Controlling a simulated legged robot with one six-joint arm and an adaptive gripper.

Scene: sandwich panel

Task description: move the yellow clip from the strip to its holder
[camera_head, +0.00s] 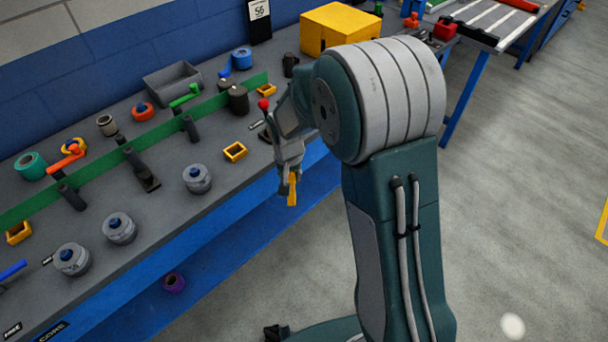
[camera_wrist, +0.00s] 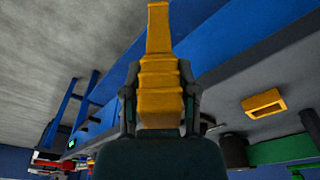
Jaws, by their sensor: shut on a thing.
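The yellow clip (camera_head: 292,192) is in my gripper (camera_head: 289,180), which is shut on it. In the wrist view the clip (camera_wrist: 160,85) stands between the two fingers, its narrow end pointing away. In the head view the clip points down and overlaps the bench's blue front edge. The green strip (camera_head: 150,143) runs along the bench top, to the left of my gripper. A yellow open-centred holder (camera_head: 235,152) lies on the bench left of my gripper, apart from the clip. A yellow holder also shows in the wrist view (camera_wrist: 263,103) at the right.
Grey knobbed discs (camera_head: 197,178) stand along the bench's front. Orange (camera_head: 66,158) and green clamps (camera_head: 185,96) sit at the strip. A yellow box (camera_head: 338,26) stands at the back.

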